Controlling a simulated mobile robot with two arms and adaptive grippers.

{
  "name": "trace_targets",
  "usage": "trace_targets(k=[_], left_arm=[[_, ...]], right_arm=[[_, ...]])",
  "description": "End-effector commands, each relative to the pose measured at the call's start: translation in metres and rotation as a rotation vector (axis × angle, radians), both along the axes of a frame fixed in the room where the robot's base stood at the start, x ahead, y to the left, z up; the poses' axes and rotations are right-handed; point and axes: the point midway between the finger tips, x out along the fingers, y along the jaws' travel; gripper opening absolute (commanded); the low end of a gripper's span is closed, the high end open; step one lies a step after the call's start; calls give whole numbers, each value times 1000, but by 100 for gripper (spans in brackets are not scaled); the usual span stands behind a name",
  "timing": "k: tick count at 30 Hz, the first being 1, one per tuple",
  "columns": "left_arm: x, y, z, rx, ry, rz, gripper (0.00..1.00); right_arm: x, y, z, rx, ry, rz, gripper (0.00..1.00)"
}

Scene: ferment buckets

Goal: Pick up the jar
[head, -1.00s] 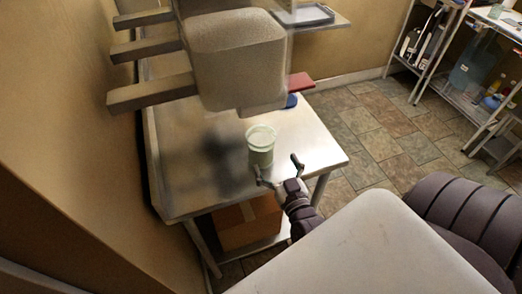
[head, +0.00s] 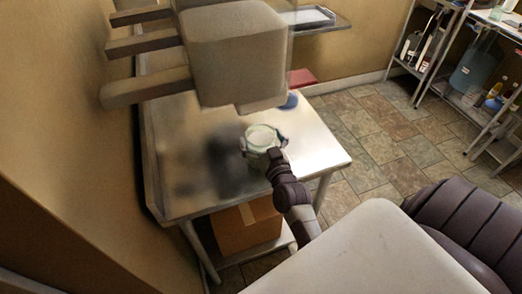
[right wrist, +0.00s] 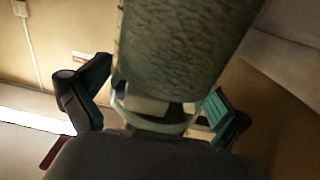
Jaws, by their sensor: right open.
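The jar (head: 262,134) is pale green with a whitish top and stands upright on the metal table (head: 312,150), near its front right part. My right gripper (head: 264,144) is at the jar, its fingers open on either side of it. In the right wrist view the jar (right wrist: 180,45) fills the upper middle as a textured green body. One dark-and-teal finger of the gripper (right wrist: 160,88) is on each side, with a gap visible on the left. Contact on the right cannot be told. My left gripper is not in view.
A large pale block-like fixture (head: 236,52) with bars at the wall overhangs the table's far part. A blue item (head: 290,101) and a red item (head: 302,77) lie behind the jar. A cardboard box (head: 246,226) sits under the table. Shelves with bottles stand at the right.

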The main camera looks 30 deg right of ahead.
Motion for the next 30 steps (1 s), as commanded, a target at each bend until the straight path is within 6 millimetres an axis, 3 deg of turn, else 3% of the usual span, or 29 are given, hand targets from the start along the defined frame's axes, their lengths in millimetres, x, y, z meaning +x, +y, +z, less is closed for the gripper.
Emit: trace_targets(k=[2, 16, 25, 30], left_arm=[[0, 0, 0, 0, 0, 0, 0], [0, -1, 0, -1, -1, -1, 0], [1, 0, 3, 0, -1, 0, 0], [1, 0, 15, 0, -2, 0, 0]], right_arm=[[0, 0, 0, 0, 0, 0, 93], [0, 0, 2, -1, -6, -1, 17], [0, 0, 5, -1, -5, -1, 17], [0, 0, 17, -1, -6, 0, 17]])
